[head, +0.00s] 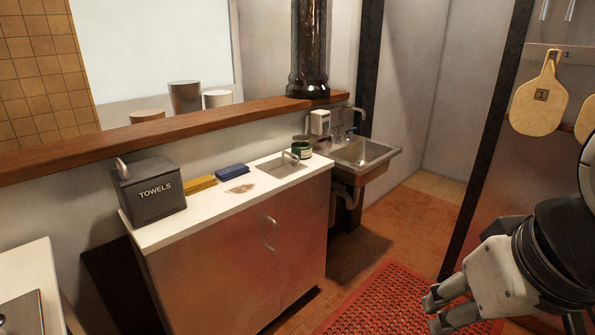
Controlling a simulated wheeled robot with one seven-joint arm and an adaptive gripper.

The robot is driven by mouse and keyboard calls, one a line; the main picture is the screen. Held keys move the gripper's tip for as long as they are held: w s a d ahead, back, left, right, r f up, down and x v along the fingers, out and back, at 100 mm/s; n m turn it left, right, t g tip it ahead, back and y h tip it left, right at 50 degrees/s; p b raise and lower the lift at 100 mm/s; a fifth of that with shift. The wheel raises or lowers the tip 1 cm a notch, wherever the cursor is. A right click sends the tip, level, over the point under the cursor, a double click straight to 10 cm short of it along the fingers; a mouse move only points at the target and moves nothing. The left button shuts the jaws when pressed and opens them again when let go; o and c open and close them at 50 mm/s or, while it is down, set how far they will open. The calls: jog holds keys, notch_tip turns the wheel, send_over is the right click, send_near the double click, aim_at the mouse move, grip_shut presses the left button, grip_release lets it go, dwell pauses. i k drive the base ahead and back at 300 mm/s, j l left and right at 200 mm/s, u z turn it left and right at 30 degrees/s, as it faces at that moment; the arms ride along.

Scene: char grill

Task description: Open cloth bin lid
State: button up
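The cloth bin is a dark grey box labelled "TOWELS" (150,191), standing on the left end of the white counter. Its lid (142,168) looks shut, with a light curved handle (121,167) at its left edge. My gripper (436,312) is at the lower right, above the red mat and far from the bin. Its fingers point left and look apart, with nothing seen between them. The inside of the bin is hidden.
On the counter (165,235) are a yellow cloth (200,184), a blue cloth (232,170), a stain and a dark green container (301,150). A sink (362,153) is to the right. A wooden ledge (200,122) runs behind. Red mat (385,303) covers floor in front.

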aim_at(280, 167)
jog(key=i+l+u, duration=0.45)
jog(key=i+l, duration=0.2)
jog(key=i, duration=0.55)
jog(key=i+l+z, duration=0.1)
jog(key=i, duration=0.6)
jog(key=i+l, duration=0.25)
jog(key=i, duration=0.5)
